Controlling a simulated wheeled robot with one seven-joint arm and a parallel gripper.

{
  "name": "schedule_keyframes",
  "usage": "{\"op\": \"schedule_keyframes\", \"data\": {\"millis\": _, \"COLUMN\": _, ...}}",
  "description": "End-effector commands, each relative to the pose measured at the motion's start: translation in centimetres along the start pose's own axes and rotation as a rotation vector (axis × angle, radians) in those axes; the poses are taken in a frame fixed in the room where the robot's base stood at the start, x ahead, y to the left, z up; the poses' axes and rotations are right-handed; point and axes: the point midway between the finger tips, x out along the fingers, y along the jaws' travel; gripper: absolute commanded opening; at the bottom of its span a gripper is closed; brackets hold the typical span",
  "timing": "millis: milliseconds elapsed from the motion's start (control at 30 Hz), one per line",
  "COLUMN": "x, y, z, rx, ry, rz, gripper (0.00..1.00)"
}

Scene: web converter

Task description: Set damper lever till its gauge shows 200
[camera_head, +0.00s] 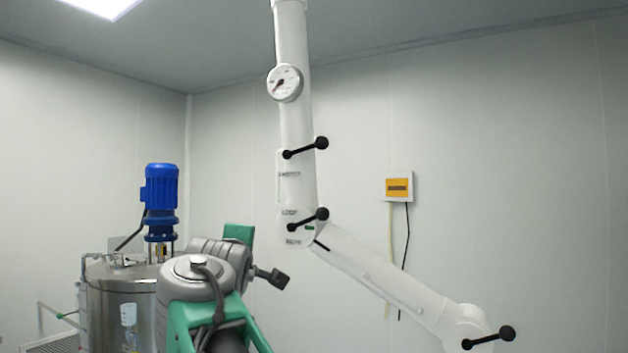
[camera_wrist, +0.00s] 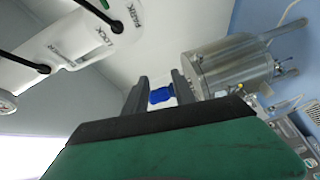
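The white extraction arm carries a round gauge (camera_head: 285,83), its red needle pointing to the lower left; its numbers are too small to read. Below it, the damper lever (camera_head: 305,148), a black rod with a ball end, tilts up to the right above a label that appears to read DAMPER. In the wrist view the lever (camera_wrist: 25,62) lies at the left, beside that label, and part of the gauge (camera_wrist: 6,102) shows at the left edge. My gripper (camera_wrist: 160,77) has its fingers apart with nothing between them, away from the lever.
A second black lever (camera_head: 308,220) sits at the joint by LOCK and PARK labels, a third (camera_head: 490,338) at the lower arm's end. A steel tank (camera_head: 122,310) with a blue motor (camera_head: 161,187) stands left. A yellow-fronted box (camera_head: 398,187) is on the wall.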

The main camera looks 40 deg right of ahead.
Motion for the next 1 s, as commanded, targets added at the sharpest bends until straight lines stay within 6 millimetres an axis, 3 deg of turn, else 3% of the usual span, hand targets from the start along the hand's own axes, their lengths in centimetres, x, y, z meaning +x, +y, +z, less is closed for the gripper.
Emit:
{"op": "schedule_keyframes", "data": {"millis": 33, "x": -0.1, "y": 6.7, "z": 1.4, "rx": -0.09, "ry": -0.064, "rz": 0.103, "gripper": 0.32}}
{"op": "schedule_keyframes", "data": {"millis": 100, "x": -1.0, "y": 13.3, "z": 4.0, "rx": -0.225, "ry": -0.178, "rz": 0.219, "gripper": 0.32}}
{"op": "schedule_keyframes", "data": {"millis": 200, "x": -2.7, "y": 18.9, "z": 6.9, "rx": -0.358, "ry": -0.317, "rz": 0.304, "gripper": 0.32}}
{"op": "schedule_keyframes", "data": {"millis": 233, "x": -3.1, "y": 19.9, "z": 7.5, "rx": -0.382, "ry": -0.346, "rz": 0.317, "gripper": 0.32}}
{"op": "schedule_keyframes", "data": {"millis": 367, "x": -3.3, "y": 21.6, "z": 8.8, "rx": -0.428, "ry": -0.399, "rz": 0.333, "gripper": 0.32}}
{"op": "schedule_keyframes", "data": {"millis": 667, "x": 1.4, "y": 23.8, "z": 10.4, "rx": -0.427, "ry": -0.396, "rz": 0.332, "gripper": 0.32}}
{"op": "schedule_keyframes", "data": {"millis": 800, "x": 2.7, "y": 24.2, "z": 10.8, "rx": -0.425, "ry": -0.392, "rz": 0.333, "gripper": 0.32}}
{"op": "schedule_keyframes", "data": {"millis": 1000, "x": 2.9, "y": 24.1, "z": 10.8, "rx": -0.425, "ry": -0.389, "rz": 0.334, "gripper": 0.32}}
